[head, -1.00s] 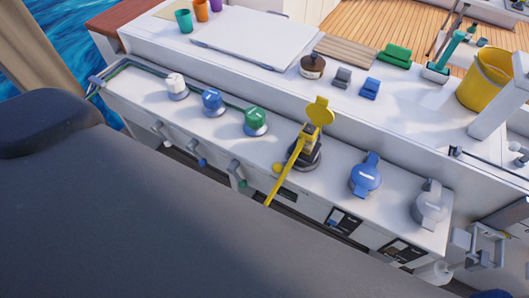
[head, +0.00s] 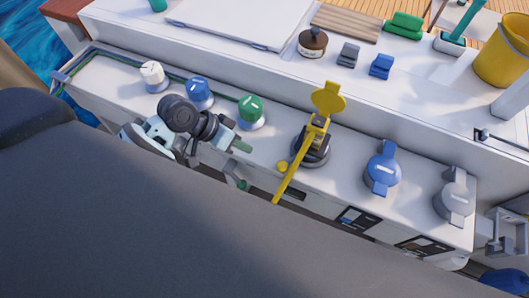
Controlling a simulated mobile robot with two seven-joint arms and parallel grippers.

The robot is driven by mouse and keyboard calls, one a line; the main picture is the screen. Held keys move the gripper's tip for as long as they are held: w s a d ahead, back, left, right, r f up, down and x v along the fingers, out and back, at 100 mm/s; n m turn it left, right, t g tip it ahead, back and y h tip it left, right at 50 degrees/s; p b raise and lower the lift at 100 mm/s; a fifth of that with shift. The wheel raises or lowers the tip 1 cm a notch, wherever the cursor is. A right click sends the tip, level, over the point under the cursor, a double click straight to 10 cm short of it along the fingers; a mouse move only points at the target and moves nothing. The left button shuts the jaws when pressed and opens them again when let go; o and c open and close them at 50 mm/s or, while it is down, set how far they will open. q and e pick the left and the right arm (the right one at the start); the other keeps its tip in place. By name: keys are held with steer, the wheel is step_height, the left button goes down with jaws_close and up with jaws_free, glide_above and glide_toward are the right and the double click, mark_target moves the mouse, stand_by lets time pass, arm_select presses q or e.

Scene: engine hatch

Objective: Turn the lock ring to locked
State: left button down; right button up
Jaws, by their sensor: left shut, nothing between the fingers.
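A yellow fitting (head: 316,128) with a raised round yellow cap (head: 328,97) stands on the white ledge. A dark ring (head: 322,157) surrounds its base, and a long yellow lever (head: 285,186) slants down toward the ledge's front edge. I cannot tell for certain which part is the lock ring, and no lock marking is readable. My left gripper (head: 243,146) is shut and empty, in front of the green knob (head: 250,108) and left of the yellow lever, apart from the lever. My right gripper is not in view.
White (head: 151,72) and blue (head: 198,90) knobs stand left of the green one. A blue cap (head: 382,172) and a grey cap (head: 456,200) stand to the right. A brown-topped pot (head: 313,42) and a yellow bucket (head: 503,50) are on the upper deck.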

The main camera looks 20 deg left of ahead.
mark_target(268, 164)
arm_select(q)
steer(key=shift+d, duration=0.1)
steer(key=b+x, duration=0.1)
steer(key=x, duration=0.9)
stand_by(0.6)
